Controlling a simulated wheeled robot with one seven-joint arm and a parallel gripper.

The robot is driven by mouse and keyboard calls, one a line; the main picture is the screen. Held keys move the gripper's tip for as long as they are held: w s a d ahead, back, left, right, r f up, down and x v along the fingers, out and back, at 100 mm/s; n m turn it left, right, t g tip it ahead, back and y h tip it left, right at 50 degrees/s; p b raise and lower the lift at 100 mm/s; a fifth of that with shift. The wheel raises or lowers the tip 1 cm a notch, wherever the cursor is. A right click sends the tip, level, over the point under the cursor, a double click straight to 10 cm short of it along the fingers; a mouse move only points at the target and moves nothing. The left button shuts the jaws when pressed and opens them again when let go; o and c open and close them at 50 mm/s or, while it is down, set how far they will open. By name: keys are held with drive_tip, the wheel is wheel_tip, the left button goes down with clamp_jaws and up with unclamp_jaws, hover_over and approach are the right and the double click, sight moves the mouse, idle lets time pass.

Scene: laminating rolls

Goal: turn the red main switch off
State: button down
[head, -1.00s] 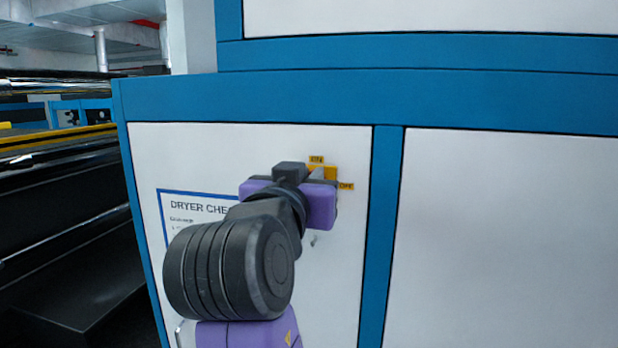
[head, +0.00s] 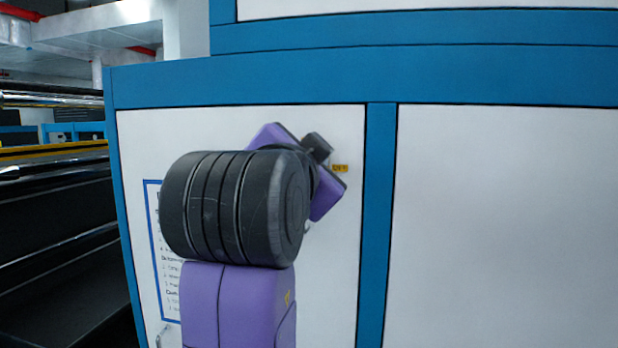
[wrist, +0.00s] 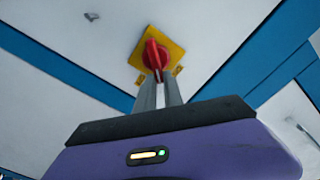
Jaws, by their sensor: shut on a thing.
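The red main switch (wrist: 151,56) shows in the wrist view as a red handle on a yellow square plate (wrist: 173,51), mounted on a white panel. My gripper (wrist: 157,78) is shut on the red handle, its two grey fingers reaching up to the handle's lower end.
The white cabinet panel (head: 340,270) has a blue frame (head: 381,230). A blue-bordered notice (head: 168,265) is partly hidden behind my arm. Dark machinery with rollers (head: 60,235) stands to the left. A wide white panel (head: 510,220) on the right is clear.

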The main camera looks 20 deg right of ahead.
drive_tip(key=shift+s+d+f+m+b, duration=0.15)
drive_tip(key=shift+f+m+b, duration=0.25)
drive_tip(key=shift+m+b, duration=1.05)
drive_tip(key=shift+s+d+f+m+b, duration=0.15)
drive_tip(key=shift+f+m+b, duration=0.2)
drive_tip(key=shift+m+b, duration=1.05)
drive_tip(key=shift+d+f+m+b, duration=0.15)
drive_tip(key=shift+f+m+b, duration=0.25)
drive_tip(key=shift+m+b, duration=1.05)
drive_tip(key=shift+m+p, duration=0.55)
drive_tip(key=shift+m, duration=0.05)
drive_tip(key=c, duration=1.5)
unclamp_jaws()
drive_tip(key=shift+o, duration=0.2)
drive_tip(key=v, duration=0.8)
drive_tip(key=shift+w, duration=0.1)
